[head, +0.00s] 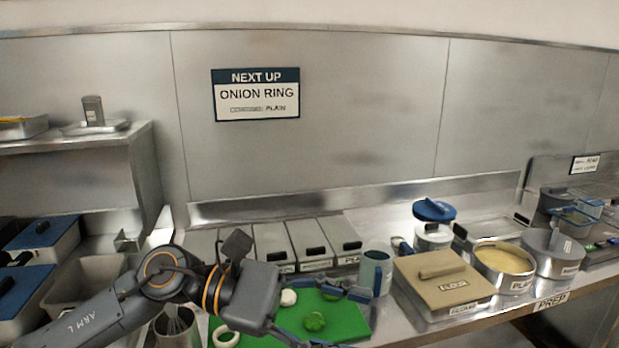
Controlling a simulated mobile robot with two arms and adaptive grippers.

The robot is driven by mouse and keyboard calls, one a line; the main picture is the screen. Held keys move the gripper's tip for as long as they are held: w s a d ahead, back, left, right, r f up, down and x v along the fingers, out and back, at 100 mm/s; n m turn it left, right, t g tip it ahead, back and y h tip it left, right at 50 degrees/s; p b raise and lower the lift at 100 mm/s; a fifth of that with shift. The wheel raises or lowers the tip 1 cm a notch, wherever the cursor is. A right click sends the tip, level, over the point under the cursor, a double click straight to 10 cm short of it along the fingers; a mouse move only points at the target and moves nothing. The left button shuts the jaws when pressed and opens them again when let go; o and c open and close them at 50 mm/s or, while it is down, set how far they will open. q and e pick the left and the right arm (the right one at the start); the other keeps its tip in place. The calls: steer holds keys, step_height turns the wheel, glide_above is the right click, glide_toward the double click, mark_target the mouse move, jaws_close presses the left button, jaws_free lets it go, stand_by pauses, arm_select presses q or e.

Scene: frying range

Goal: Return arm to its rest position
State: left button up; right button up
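My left arm (95,318) reaches in from the lower left. Its gripper (345,321) is over the green cutting board (352,327), with its two fingers spread apart and pointing right. A white, rounded item (288,297) lies beside the upper finger. A pale ring (227,338) lies at the board's left end. The lower finger is partly cut off by the bottom edge. My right gripper is not in view.
A blue-grey mug (376,272) stands close beyond the upper finger. Lidded bins (310,245) line the back. A whisk container (178,330) is below my arm. A shelf (85,140) is left.

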arm_select(q)
steer(key=w+r+n+t+h, duration=0.45)
steer(key=n+t+h, duration=0.35)
steer(key=n, duration=0.7)
steer(key=w+a+f+n+t+y, duration=0.2)
steer(key=w+a+n+t+y, duration=0.4)
steer(key=n+t, duration=0.75)
steer(key=a+f+n+g+y, duration=0.1)
steer(key=a+f+n+y, duration=0.6)
steer(key=f+n, duration=0.4)
steer(key=a+f+n+g+y, duration=0.1)
steer(key=a+f+n+y, duration=0.4)
steer(key=f+n+y, duration=0.5)
steer(key=s+a+f+n+g, duration=0.2)
steer(key=s+f+n+g, duration=0.2)
steer(key=s+f, duration=0.35)
steer(key=s+a+f+n+g+y, duration=0.1)
steer(key=s+a+f+n+g, duration=0.2)
steer(key=s+f, duration=0.5)
steer(key=s+a+f+n+g, duration=0.2)
steer(key=s+f+n+g, duration=0.3)
steer(key=s, duration=0.4)
step_height(320, 180, down, 27)
steer(key=s+m+g, duration=0.2)
steer(key=s+a+f+g, duration=0.1)
steer(key=s+a+f, duration=0.1)
steer(key=s+f, duration=1.3)
steer(key=shift+s+a+f, duration=0.2)
steer(key=shift+s+f, duration=0.1)
steer(key=shift+s, duration=0.25)
